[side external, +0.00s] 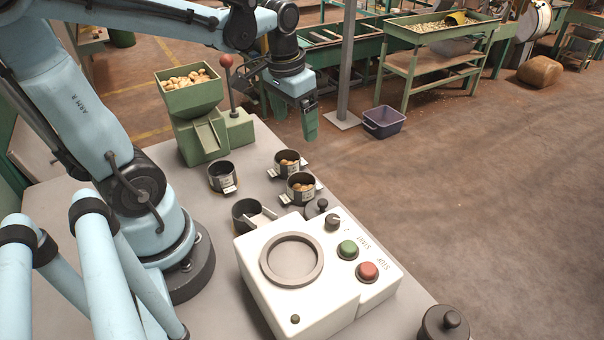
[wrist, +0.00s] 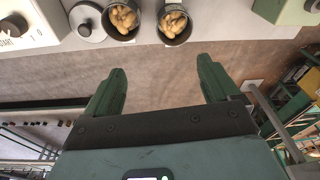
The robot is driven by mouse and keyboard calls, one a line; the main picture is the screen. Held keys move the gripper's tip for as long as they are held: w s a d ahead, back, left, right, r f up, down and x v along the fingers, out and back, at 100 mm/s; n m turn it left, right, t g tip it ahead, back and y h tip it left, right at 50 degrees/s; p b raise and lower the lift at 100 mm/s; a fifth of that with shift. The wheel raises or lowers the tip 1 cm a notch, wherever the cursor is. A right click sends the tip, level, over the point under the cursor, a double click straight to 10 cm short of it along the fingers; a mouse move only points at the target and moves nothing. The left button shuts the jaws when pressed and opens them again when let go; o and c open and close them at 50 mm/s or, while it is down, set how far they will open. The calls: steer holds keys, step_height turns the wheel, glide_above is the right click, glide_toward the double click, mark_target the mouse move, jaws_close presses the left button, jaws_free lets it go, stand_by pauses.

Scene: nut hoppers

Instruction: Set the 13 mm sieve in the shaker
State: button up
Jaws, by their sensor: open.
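The white shaker (side external: 340,300) stands at the table's front, with an empty round grey seat (side external: 291,260) on top, a dark knob, a green START button and a red STOP button. Several small dark round cups with pale label tabs stand behind it: an empty one (side external: 222,178), another (side external: 246,214) close to the shaker, and two holding nuts (side external: 287,163) (side external: 300,187). I cannot read the labels, so I cannot tell which is the 13 mm sieve. My gripper (side external: 309,122) is open and empty, beyond the table's right edge; its fingers (wrist: 160,82) point toward the nut cups in the wrist view.
A green hopper (side external: 190,100) full of nuts stands at the table's back, beside a red-knobbed lever (side external: 226,62). A dark lid (side external: 322,209) lies behind the shaker; a dark lidded pot (side external: 444,324) stands at the front right. A purple bin (side external: 384,122) is on the floor.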

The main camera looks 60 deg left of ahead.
steer(key=s+d+m+t, duration=0.1)
steer(key=d+t, duration=0.3)
steer(key=d, duration=0.3)
steer(key=shift+s+d+r+t, duration=0.2)
steer(key=shift+d+r+t, duration=0.05)
steer(key=shift+r+t, duration=0.15)
steer(key=shift+d+m+t, duration=0.3)
steer(key=shift+d, duration=0.1)
steer(key=shift+c, duration=1.4)
steer(key=n+g, duration=0.2)
steer(key=g, duration=0.5)
glide_above(286, 156)
steer(key=s+d, duration=0.1)
steer(key=d, duration=0.1)
steer(key=shift+s+d+f, duration=0.1)
steer(key=shift+d+f, duration=0.05)
steer(key=shift+f, duration=2.9)
steer(key=shift+s+d+f, duration=0.1)
steer(key=shift+d+f, duration=0.05)
steer(key=shift+f, duration=2.85)
steer(key=shift+c, duration=0.3)
